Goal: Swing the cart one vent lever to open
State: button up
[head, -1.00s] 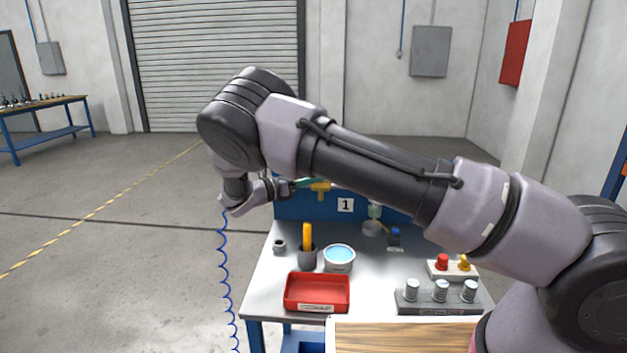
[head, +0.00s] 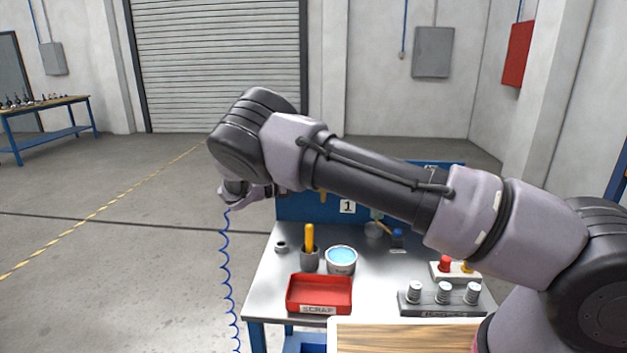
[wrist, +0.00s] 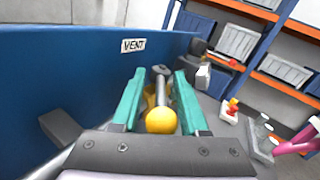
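In the wrist view the vent lever (wrist: 160,120) has a round yellow knob on a grey rod, which runs away from me to a grey hub on a yellow valve body. The VENT label (wrist: 133,45) is on the blue panel beside it. My gripper (wrist: 159,82) has its teal fingers on both sides of the rod and knob. Gaps show on either side, so it looks open around the lever. In the head view my arm hides the fingers and most of the valve. Cart one (head: 347,206) carries a "1" sign on its blue back panel.
A blue coiled hose (head: 224,270) hangs left of the cart. Floor further left is clear.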

jog(key=v, duration=1.1)
jog(key=shift+c, duration=0.2)
